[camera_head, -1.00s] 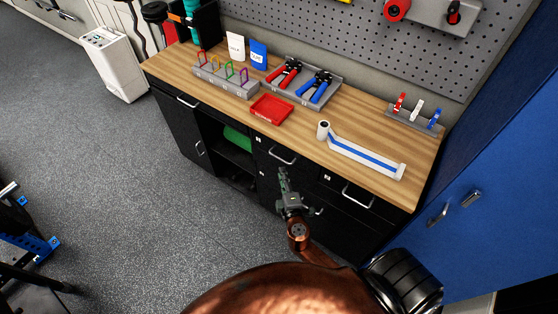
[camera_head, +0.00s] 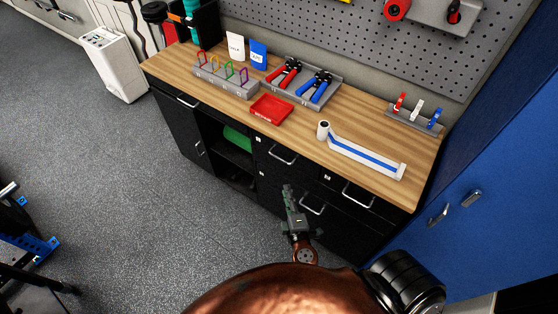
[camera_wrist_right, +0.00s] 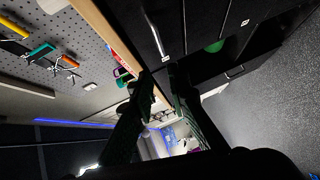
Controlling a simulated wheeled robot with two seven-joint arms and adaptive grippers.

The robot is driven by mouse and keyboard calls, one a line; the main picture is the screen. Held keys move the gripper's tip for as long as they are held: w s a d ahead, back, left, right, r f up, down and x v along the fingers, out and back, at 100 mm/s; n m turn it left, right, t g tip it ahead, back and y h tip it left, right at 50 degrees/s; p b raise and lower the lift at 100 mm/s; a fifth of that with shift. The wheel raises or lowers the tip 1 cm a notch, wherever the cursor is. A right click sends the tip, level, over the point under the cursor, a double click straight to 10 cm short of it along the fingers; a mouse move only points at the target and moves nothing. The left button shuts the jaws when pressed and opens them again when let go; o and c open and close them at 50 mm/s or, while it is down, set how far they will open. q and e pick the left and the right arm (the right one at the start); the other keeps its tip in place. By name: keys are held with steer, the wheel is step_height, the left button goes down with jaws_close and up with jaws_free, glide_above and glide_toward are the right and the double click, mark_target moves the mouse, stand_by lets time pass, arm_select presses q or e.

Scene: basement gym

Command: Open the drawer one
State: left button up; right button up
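The black cabinet (camera_head: 335,222) under the wooden worktop has several drawers with silver bar handles and small white labels too small to read, so I cannot tell which is drawer one. Handles show at the upper middle drawer (camera_head: 283,158), the drawer below it (camera_head: 312,206), the right drawer (camera_head: 358,198) and the far left drawer (camera_head: 187,102). All look shut. My right gripper (camera_head: 288,190) is in front of the middle drawers, left of the lower handle and apart from it. In the wrist view its fingers (camera_wrist_right: 160,72) are apart with nothing between them. My left gripper is out of view.
The wooden worktop (camera_head: 215,95) carries a red tray (camera_head: 271,109), pliers in a grey holder (camera_head: 310,84) and a white-and-blue bar (camera_head: 362,157). An open shelf (camera_head: 230,160) is left of the drawers. Blue cabinet doors (camera_head: 480,215) stand at right.

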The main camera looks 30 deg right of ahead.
steer(key=shift+v, duration=1.65)
